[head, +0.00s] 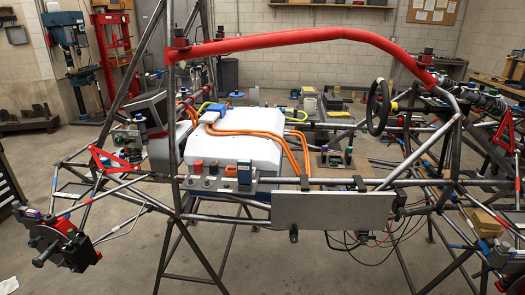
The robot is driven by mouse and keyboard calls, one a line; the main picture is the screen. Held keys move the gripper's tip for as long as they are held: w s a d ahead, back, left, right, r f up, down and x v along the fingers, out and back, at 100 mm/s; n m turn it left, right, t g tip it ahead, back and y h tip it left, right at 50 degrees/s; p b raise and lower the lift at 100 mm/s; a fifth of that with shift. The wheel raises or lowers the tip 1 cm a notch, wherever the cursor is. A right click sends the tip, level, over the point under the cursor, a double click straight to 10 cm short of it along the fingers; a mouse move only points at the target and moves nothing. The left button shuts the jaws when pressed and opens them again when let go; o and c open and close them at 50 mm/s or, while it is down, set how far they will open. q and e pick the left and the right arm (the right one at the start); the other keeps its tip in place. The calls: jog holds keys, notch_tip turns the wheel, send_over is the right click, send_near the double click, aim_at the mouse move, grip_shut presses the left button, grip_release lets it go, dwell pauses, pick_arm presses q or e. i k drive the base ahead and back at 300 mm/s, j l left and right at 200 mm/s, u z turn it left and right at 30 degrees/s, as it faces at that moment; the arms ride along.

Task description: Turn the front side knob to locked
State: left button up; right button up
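The tube chassis (320,181) stands across the middle of the view, with grey tubes and a red top tube (290,42). A flat grey panel (330,211) hangs from the lower side tube on the near side. Small dark knob-like parts show at the panel's top edge, one left of its middle (305,183) and one to the right (360,183). A dark part (293,237) hangs below the panel. I cannot tell which of these is the front side knob, or its setting. Neither of my grippers is in view.
A white box (235,145) with orange cables sits inside the frame, a steering wheel (380,106) to its right. A dark hub assembly (65,245) sticks out at the lower left. Slanted tubes and loose wires (365,245) lie below the panel. Floor shows in front.

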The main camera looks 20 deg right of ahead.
aim_at(363, 241)
jog(key=z, duration=1.45)
